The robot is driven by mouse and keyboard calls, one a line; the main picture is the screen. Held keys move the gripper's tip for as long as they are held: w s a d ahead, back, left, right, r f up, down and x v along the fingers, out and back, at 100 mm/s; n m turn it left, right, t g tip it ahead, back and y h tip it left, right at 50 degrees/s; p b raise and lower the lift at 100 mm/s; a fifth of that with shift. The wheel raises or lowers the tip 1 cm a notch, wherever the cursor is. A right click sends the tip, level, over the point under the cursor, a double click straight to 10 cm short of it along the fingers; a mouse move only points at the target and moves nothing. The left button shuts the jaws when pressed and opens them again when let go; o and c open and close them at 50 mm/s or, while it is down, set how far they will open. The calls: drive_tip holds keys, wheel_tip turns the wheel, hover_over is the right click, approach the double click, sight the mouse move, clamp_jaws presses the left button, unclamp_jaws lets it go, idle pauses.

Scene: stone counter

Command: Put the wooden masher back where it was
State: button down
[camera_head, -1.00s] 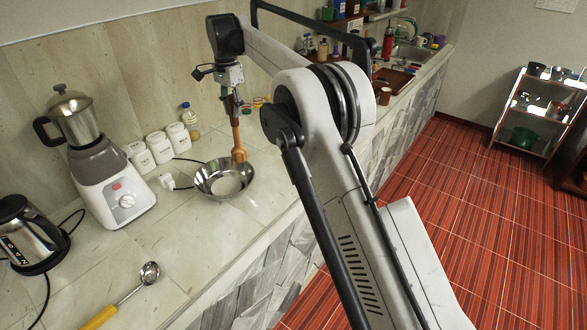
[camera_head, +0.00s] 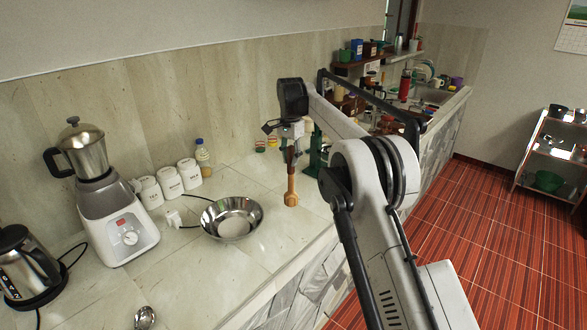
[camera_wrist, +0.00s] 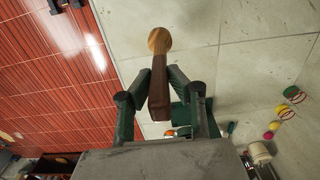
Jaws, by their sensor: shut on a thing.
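The wooden masher (camera_head: 291,188) hangs upright below my gripper (camera_head: 292,152), its light wide end down. It is to the right of the steel bowl (camera_head: 212,224), over the stone counter. Its lower end is at or close above the counter top; I cannot tell if it touches. In the wrist view my gripper (camera_wrist: 157,86) is shut on the dark handle part of the masher (camera_wrist: 159,42), and the light round end points away from the camera. The bowl looks empty and is apart from the masher.
A green object (camera_head: 316,155) stands close behind my gripper. Small colourful items (camera_wrist: 276,125) lie nearby. The counter's front edge is close to the masher; bare counter lies around the bowl.

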sight(293, 169)
drive_tip(key=shift+w+d+f, duration=0.35)
drive_tip(key=shift+w, duration=0.05)
drive_tip(key=shift+f+p, duration=0.4)
drive_tip(key=shift+f, duration=1.65)
drive_tip(key=shift+f, duration=0.15)
drive_tip(key=c, duration=1.6)
unclamp_jaws()
wheel_tip(293, 169, up, 12)
drive_tip(key=shift+f+b, duration=0.1)
drive_tip(key=shift+b, duration=0.2)
drive_tip(key=shift+r, duration=0.35)
